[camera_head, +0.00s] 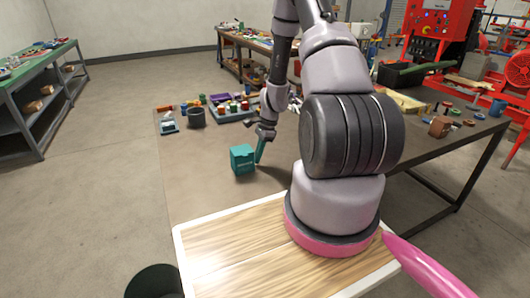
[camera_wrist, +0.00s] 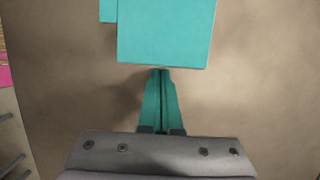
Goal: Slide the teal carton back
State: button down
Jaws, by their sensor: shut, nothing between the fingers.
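The teal carton (camera_head: 242,159) stands upright on the brown table, left of my gripper in the head view. In the wrist view the carton (camera_wrist: 166,32) fills the top middle, cut off by the frame edge. My gripper (camera_head: 259,161) points down beside the carton's right side, its teal fingers close to the tabletop. In the wrist view my gripper (camera_wrist: 160,72) has its fingers together with nothing between them. The fingertips are right at the carton's near edge; I cannot tell whether they touch it.
Behind the carton on the table (camera_head: 190,180) are a dark cup (camera_head: 196,117), a small blue-grey item (camera_head: 168,122) and a tray with colored objects (camera_head: 231,110). A brown mug (camera_head: 440,127) and a blue cup (camera_head: 497,108) stand at the right. Tabletop left of the carton is clear.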

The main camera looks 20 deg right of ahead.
jog(key=shift+a, duration=0.35)
jog(key=a, duration=1.3)
jog(key=shift+a, duration=0.15)
